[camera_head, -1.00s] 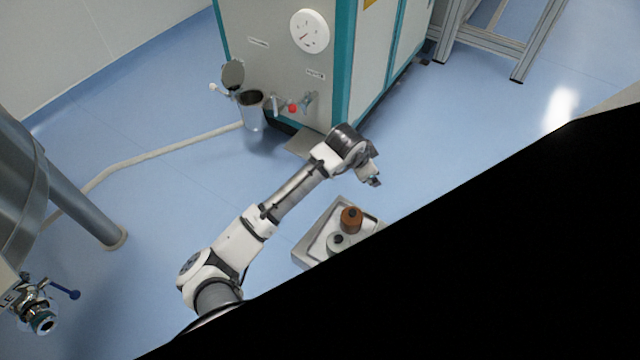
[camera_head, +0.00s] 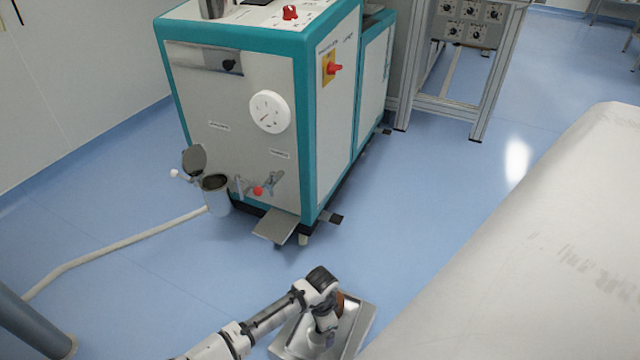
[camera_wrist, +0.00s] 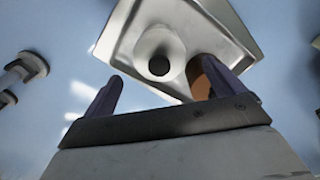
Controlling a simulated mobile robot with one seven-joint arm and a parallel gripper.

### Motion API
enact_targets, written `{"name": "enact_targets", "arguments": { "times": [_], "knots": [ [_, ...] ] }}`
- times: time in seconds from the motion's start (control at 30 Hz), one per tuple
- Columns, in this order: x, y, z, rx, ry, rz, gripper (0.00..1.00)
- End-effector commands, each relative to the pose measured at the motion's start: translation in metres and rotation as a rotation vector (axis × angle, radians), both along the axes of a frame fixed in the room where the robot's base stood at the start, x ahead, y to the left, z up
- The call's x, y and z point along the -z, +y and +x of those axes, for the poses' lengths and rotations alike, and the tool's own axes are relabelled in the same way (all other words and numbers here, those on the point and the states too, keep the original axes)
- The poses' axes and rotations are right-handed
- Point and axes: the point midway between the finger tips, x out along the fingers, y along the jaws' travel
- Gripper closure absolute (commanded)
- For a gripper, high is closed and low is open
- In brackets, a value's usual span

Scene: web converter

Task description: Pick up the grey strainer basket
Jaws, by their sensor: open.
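The wrist view shows a light grey round piece with a dark knob (camera_wrist: 158,45), which looks like the grey strainer basket, standing in a metal tray (camera_wrist: 122,22). My gripper (camera_wrist: 160,82) is open and empty, its two fingers apart. In that view, the grey piece shows beyond and between the fingertips. A brown piece (camera_wrist: 197,82) stands beside it, partly hidden behind the right finger. In the head view, my wrist is over the tray (camera_head: 362,325) and hides much of what is in it. The fingers cannot be made out clearly there.
A teal-edged machine (camera_head: 240,120) stands behind, with an open-lidded metal cup (camera_head: 217,200) and a hose (camera_head: 120,245) at its front. A plate (camera_head: 274,226) juts out at its foot. A large pale surface (camera_head: 520,250) fills the right. Blue floor between is clear.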

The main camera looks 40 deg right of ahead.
Motion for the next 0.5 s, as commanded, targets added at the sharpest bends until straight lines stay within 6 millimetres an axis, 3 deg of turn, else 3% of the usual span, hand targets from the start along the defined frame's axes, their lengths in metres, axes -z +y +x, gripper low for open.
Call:
{"name": "enact_targets", "arguments": {
  "times": [0.5],
  "knots": [
    [0.055,0.003,0.0,0.0,-0.001,0.001,0.06]
  ]
}}
